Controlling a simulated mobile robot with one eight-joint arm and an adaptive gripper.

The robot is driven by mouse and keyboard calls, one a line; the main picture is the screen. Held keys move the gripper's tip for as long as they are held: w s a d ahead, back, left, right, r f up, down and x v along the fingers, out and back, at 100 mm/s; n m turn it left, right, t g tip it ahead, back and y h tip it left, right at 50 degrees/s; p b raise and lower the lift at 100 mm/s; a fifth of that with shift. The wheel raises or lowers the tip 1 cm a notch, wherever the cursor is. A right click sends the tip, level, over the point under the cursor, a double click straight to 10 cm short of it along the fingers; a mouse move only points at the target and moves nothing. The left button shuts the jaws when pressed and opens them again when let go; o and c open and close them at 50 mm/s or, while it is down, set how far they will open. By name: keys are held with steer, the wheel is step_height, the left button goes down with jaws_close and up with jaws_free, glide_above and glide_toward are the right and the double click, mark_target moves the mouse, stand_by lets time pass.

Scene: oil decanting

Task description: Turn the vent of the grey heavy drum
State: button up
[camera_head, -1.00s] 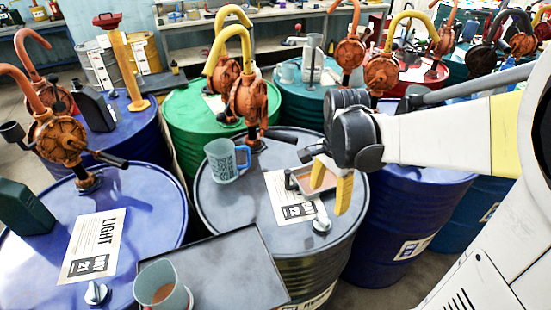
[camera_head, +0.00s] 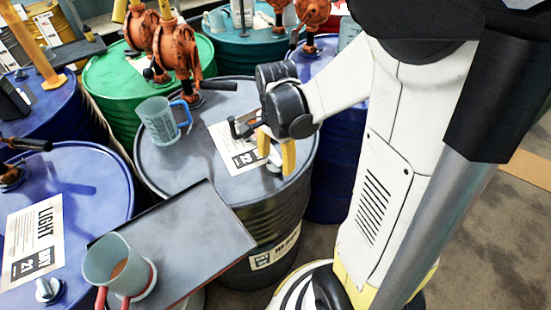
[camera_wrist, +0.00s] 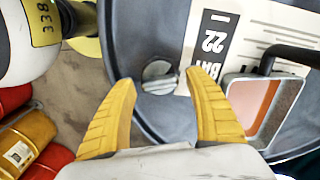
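The grey drum (camera_head: 180,188) stands in the middle of the head view. Its vent, a small grey knob with a raised bar, lies near the edge of the lid and shows in the wrist view (camera_wrist: 160,77). In the head view the vent is mostly hidden behind my fingers. My gripper (camera_head: 276,152) points down over this side of the lid, its yellow fingers apart. In the wrist view the open fingertips lie on either side of the vent. Nothing is held. I cannot tell whether the fingertips touch it.
A small rectangular pan (camera_wrist: 289,110) with a black handle lies close to the right finger. A blue-handled jug (camera_head: 157,122) and an orange pump (camera_head: 178,55) stand on the lid.

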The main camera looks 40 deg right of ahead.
steer(key=c, duration=0.9)
steer(key=shift+o, duration=0.2)
steer(key=shift+n, duration=0.4)
steer(key=n, duration=0.8)
steer(key=shift+p, duration=0.35)
steer(key=n, duration=0.5)
steer(key=shift+a+n, duration=0.1)
steer(key=shift+n, duration=1.9)
